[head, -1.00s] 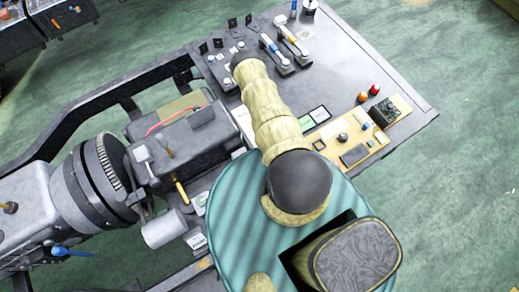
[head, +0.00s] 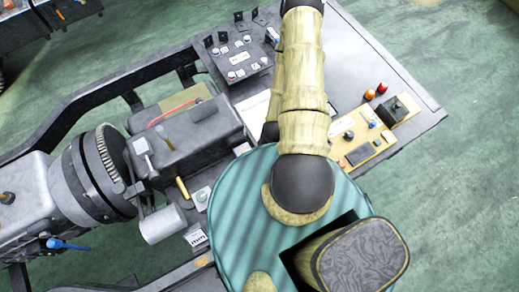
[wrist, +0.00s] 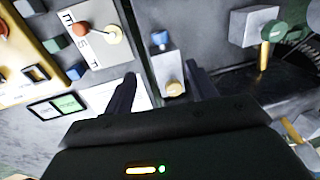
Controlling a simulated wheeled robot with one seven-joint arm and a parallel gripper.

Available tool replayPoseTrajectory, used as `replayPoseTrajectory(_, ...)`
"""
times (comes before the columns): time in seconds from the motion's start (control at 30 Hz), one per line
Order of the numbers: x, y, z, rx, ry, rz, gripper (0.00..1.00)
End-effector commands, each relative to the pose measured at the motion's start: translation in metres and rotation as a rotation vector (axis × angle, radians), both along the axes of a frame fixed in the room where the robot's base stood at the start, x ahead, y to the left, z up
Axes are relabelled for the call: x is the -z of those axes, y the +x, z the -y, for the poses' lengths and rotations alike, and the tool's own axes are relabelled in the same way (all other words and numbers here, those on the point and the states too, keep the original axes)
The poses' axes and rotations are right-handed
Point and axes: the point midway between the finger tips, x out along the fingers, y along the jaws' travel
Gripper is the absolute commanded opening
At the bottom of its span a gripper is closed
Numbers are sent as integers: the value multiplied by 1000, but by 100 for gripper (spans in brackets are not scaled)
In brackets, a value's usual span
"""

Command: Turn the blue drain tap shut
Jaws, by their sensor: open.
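The blue drain tap (head: 68,244) shows in the head view at the lower left. Its blue handle sticks out to the right from the underside of the large grey cylindrical housing (head: 28,205). I cannot make out the tap in the wrist view. My gripper (wrist: 162,74) is open and empty in the wrist view, its two dark fingers apart above the bench. In the head view my arm hides the gripper, and the arm is far to the right of the tap.
A grey block with a blue button (wrist: 160,39) and a tan knob (wrist: 174,88) lies near my fingers. The tan control board (head: 372,132) is at the right. A ridged dark ring (head: 107,165) and a grey box (head: 190,138) stand between my arm and the tap.

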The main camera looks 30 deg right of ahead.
Motion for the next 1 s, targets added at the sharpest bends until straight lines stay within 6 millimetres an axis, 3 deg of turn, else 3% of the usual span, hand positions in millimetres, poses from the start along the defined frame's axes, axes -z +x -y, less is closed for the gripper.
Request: replayPoseTrajectory(1.0, 111, -1, -15, 5, 1, -1, 57)
